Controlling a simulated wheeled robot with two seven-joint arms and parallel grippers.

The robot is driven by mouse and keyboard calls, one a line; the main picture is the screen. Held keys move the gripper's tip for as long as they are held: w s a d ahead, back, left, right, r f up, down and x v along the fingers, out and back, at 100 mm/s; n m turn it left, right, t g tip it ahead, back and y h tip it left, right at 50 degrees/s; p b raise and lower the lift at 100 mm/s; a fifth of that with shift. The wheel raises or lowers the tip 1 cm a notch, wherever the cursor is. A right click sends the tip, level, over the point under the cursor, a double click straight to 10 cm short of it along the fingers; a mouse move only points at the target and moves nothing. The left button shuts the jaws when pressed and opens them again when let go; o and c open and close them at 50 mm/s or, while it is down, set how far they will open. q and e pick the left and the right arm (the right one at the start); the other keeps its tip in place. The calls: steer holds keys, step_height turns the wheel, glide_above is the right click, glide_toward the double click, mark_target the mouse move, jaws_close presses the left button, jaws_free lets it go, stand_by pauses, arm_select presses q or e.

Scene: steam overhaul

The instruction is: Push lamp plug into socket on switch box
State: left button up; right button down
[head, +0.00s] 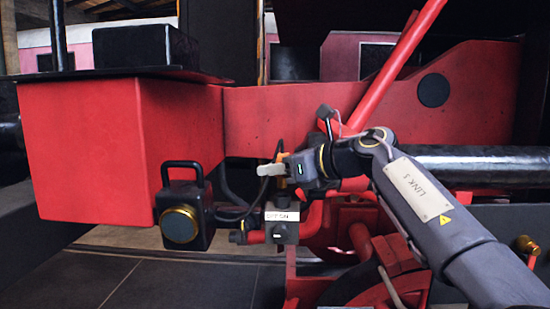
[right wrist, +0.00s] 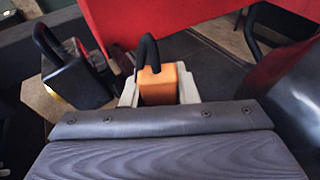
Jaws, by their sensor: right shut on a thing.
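My right gripper (head: 273,169) is shut on the orange lamp plug (right wrist: 158,86), which sits between its pale fingers in the right wrist view. A little of the plug shows behind the fingers in the head view (head: 282,157). A black cable (right wrist: 148,52) comes out of the plug and runs toward the black lamp (head: 184,212), which has a brass-rimmed lens and a top handle. The grey switch box (head: 281,228), with a white label and a dark knob, is just below the gripper. The plug appears above the box, apart from it; its socket cannot be made out. My left gripper is out of view.
A large red box-shaped part (head: 90,150) stands left of the lamp, and a red frame plate (head: 385,115) runs behind the gripper. A slanted red bar (head: 395,65) rises above my right arm. Red pipework surrounds the switch box. Tiled floor (head: 150,285) is clear at lower left.

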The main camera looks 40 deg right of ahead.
steer(key=shift+f, duration=1.65)
stand_by(2.3)
steer(key=c, duration=1.1)
jaws_free()
steer(key=shift+o, duration=0.2)
steer(key=shift+s, duration=0.1)
steer(key=b+v, duration=0.2)
steer(key=v, duration=0.6)
